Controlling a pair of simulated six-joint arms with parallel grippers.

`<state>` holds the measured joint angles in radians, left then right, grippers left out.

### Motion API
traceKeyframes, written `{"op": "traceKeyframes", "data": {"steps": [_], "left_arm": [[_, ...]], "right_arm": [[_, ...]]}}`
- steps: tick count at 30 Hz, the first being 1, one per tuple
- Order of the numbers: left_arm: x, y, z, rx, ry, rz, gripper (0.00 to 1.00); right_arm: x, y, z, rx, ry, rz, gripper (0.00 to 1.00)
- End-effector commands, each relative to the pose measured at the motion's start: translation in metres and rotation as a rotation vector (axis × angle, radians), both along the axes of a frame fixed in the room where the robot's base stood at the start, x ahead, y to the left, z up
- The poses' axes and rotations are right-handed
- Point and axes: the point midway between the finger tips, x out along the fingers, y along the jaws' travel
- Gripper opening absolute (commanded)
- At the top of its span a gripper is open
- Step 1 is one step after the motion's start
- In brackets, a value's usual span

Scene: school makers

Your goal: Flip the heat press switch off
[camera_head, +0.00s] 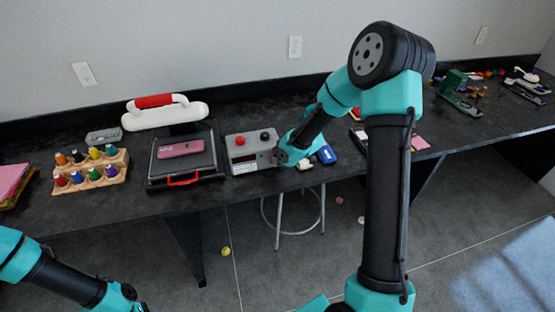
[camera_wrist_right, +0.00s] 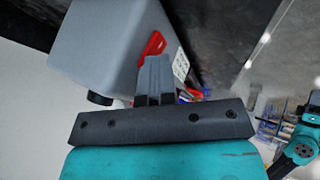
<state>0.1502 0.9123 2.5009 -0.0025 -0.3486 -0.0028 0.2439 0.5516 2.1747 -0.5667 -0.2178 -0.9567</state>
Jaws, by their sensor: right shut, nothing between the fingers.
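The grey control box (camera_head: 250,151) stands on the dark bench, right of the heat press (camera_head: 165,118), with a red knob and a black knob on top. In the right wrist view the box (camera_wrist_right: 95,45) fills the upper left, with a red switch (camera_wrist_right: 152,44) on its side. My right gripper (camera_head: 277,158) is at the box's right side; its shut, empty fingers (camera_wrist_right: 156,62) are right at the red switch. I cannot tell whether they touch it. The switch's lower part is hidden by the fingertips. My left gripper is out of view; only its arm shows at the lower left.
A pink case (camera_head: 180,149) lies on the press's black plate. A wooden rack of bottles (camera_head: 92,172) stands to the left. A blue object (camera_head: 326,154) lies right of the box, near my right arm. A stool (camera_head: 297,210) stands below the bench.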

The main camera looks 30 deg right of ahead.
Motion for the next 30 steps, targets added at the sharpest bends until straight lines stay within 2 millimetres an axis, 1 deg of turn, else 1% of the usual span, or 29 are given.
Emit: {"op": "traceKeyframes", "data": {"steps": [15, 26, 30], "left_arm": [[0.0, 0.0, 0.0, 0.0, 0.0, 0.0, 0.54], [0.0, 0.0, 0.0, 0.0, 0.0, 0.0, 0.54], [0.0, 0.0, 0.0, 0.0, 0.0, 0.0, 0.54]], "right_arm": [[0.0, 0.0, 0.015, 0.001, -0.001, -0.001, 0.0], [0.0, 0.0, 0.016, 0.001, 0.0, -0.001, 0.0], [-0.003, 0.002, 0.017, 0.0, 0.0, 0.002, 0.0]]}}
